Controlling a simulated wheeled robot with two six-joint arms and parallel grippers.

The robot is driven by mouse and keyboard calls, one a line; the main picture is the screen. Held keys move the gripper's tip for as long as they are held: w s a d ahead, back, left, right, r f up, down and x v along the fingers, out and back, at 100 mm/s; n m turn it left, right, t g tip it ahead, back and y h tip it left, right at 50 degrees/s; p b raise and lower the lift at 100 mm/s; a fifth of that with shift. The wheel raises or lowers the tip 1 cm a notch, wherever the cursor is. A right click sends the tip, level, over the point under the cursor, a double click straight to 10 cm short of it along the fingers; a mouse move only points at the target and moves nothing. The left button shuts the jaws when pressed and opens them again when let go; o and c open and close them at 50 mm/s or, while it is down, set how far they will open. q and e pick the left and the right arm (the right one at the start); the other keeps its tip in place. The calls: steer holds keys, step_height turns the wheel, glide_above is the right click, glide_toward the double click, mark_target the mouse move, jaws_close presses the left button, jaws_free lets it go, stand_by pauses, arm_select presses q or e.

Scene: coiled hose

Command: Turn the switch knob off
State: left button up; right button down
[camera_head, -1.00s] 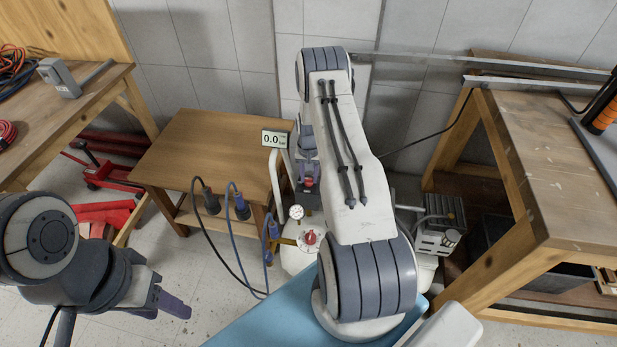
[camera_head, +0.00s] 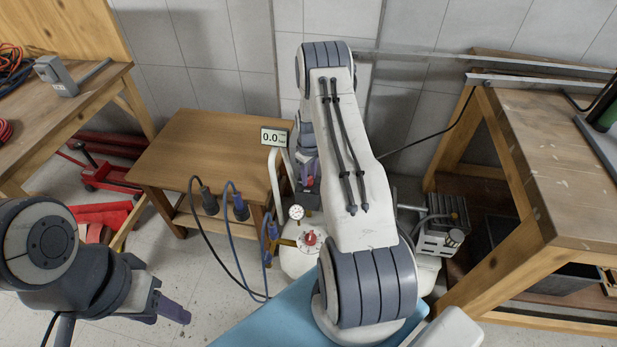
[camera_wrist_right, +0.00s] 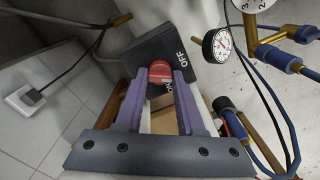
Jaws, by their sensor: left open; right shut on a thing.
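The red switch knob (camera_wrist_right: 160,70) sits on a dark box (camera_wrist_right: 150,45) with white lettering; "OFF" is readable beside the knob, and other lettering is partly hidden. In the right wrist view, my right gripper (camera_wrist_right: 161,76) has its purple fingers on both sides of the knob and is shut on it. In the head view my right arm covers most of the box, and the gripper (camera_head: 308,168) shows only partly beside the arm. My left gripper (camera_head: 173,311) is open and empty over the floor at lower left, far from the knob.
A white tank with a pressure gauge (camera_head: 296,212) and a red round dial (camera_head: 310,238) stands below the box. Blue and black hoses (camera_head: 228,245) hang beside a low wooden table (camera_head: 205,150). Wooden benches stand left and right (camera_head: 560,170).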

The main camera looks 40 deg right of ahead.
mark_target(309, 178)
steer(key=n, duration=0.6)
steer(key=shift+s+b, duration=0.15)
steer(key=shift+b, duration=0.2)
stand_by(0.4)
steer(key=c, duration=0.5)
jaws_free()
steer(key=shift+r, duration=0.2)
step_height(309, 178, up, 10)
steer(key=shift+r, duration=0.1)
